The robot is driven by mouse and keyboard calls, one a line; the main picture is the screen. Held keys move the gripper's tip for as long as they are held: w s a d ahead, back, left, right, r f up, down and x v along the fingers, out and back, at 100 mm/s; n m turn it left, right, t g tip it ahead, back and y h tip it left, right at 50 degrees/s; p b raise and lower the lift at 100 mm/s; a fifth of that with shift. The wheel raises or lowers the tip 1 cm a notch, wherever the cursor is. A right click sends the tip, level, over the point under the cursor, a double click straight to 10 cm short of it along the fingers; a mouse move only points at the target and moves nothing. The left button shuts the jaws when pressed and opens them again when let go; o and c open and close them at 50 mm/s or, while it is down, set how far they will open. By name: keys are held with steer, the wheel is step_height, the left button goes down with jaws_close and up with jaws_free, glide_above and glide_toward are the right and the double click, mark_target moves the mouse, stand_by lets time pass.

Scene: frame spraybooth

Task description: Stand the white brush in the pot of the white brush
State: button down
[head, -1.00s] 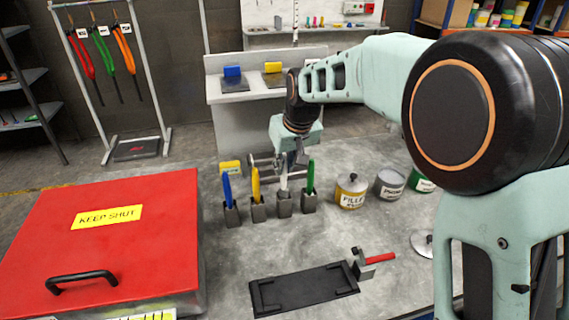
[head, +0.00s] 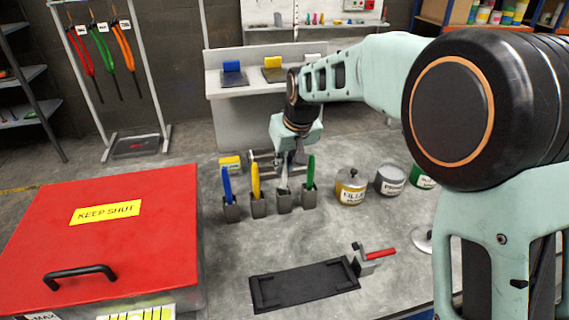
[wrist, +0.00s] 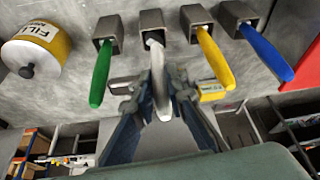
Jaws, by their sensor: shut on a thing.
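The white brush (wrist: 160,92) is between the fingers of my gripper (wrist: 160,80), which is shut on it. It also shows in the head view (head: 284,179) below my gripper (head: 289,160). The brush stands roughly upright, with its lower end at the mouth of its grey square pot (head: 284,203). In the wrist view the lower end reaches into the opening of that pot (wrist: 151,24). How deep it sits is hidden.
Neighbouring grey pots hold a green brush (head: 310,172), a yellow brush (head: 255,180) and a blue brush (head: 227,185). A filler tin (head: 351,190) stands to the right. A red lidded box (head: 110,225) is at left; a black tray (head: 303,287) lies in front.

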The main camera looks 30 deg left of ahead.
steer(key=shift+f+b, duration=0.35)
steer(key=shift+f, duration=0.15)
steer(key=c, duration=1.8)
jaws_free()
steer(key=shift+c, duration=0.2)
steer(key=v, duration=1.2)
